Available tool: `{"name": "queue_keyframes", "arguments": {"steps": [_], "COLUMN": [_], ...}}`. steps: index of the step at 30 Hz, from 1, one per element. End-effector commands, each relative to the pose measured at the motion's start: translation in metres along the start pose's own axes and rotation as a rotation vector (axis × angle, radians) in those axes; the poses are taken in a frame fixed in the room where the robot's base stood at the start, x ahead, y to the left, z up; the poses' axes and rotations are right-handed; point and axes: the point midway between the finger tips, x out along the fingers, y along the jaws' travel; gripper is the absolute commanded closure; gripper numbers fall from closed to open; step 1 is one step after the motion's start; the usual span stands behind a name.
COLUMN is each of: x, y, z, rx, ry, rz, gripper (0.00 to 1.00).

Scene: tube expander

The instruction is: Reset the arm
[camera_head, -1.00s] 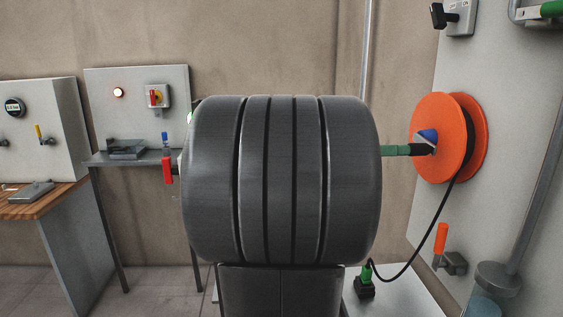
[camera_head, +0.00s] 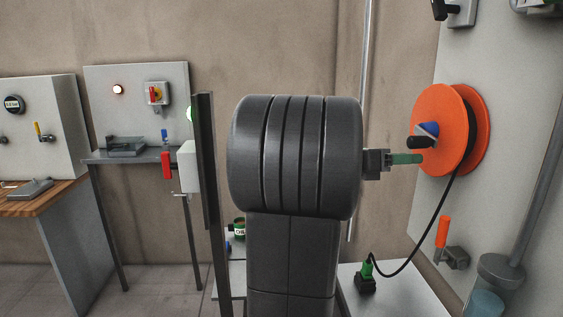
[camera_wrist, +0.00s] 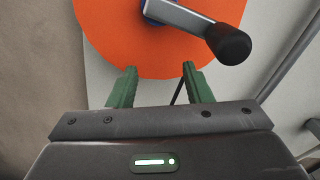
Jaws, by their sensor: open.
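My gripper (camera_head: 407,159) has green fingers and reaches out to the right from behind my dark arm link in the head view. In the wrist view my gripper (camera_wrist: 161,86) shows both fingers spread apart with nothing between them. An orange cable reel (camera_head: 441,129) is on the right-hand wall panel, just beyond the fingertips. Its crank with a black knob (camera_wrist: 228,43) is near in the wrist view, above and to the right of the fingers, and apart from them. In the head view the fingertips are close to the reel's left edge.
A black cable (camera_head: 424,237) hangs from the reel to a green-topped plug (camera_head: 367,270) on a pale surface. An orange-handled valve (camera_head: 442,235) and a clear cylinder (camera_head: 500,268) are at right. A metal table (camera_head: 135,157) and a wooden bench (camera_head: 38,199) stand at left.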

Motion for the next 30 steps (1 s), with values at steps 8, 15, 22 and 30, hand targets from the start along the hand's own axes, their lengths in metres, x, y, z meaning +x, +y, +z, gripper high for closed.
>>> {"name": "queue_keyframes", "arguments": {"steps": [8,15,22,30], "x": [0.000,0.000,0.000,0.000], "y": [0.043,0.056,0.054,0.052], "z": [0.022,0.054,0.077,0.083], "rx": [0.003,0.004,0.001,0.001], "ry": [0.000,-0.001,0.000,0.000], "rz": [0.000,0.000,0.000,0.000], "gripper": [0.55,0.55,0.55,0.55]}}
